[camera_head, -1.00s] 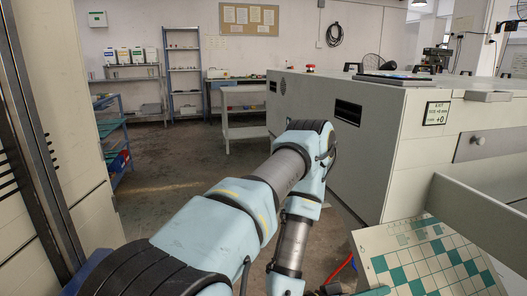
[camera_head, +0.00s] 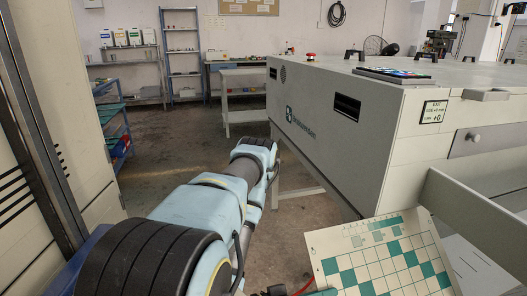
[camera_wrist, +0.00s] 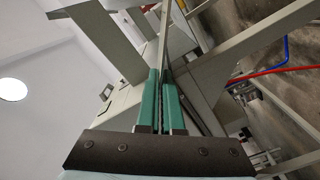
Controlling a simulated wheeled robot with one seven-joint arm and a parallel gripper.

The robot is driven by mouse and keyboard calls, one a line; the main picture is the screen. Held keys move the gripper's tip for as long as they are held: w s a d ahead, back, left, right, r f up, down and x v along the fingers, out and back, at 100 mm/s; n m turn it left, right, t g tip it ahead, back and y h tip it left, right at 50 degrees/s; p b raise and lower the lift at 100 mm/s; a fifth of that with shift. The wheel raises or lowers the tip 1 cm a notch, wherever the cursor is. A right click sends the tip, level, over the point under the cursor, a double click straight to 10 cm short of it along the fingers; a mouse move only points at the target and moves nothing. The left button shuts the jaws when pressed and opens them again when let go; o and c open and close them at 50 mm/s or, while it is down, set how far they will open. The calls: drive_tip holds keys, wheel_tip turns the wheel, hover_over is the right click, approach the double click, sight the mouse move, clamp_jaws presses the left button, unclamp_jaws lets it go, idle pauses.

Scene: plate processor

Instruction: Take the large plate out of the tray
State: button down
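The large plate (camera_head: 385,262), pale with a green checker pattern, is at the lower right of the head view, its near part cut off by the frame. In the wrist view it shows edge-on as a thin strip (camera_wrist: 164,45). My gripper (camera_wrist: 162,98) has green fingers closed on the plate's edge. In the head view only a bit of my gripper shows, at the plate's lower left. The grey tray (camera_head: 478,212) is at the right, its raised wall beside the plate. The plate's left part extends past the machine's side over the floor.
The large grey machine (camera_head: 375,125) stands behind the plate, with an exit label (camera_head: 434,112) and a knob on its front. A tall cabinet (camera_head: 55,110) is at the left. Open floor (camera_head: 190,165) lies between, with shelves at the back.

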drive_tip(key=shift+p+v, duration=0.9)
drive_tip(key=shift+v, duration=2)
drive_tip(key=shift+a, duration=0.1)
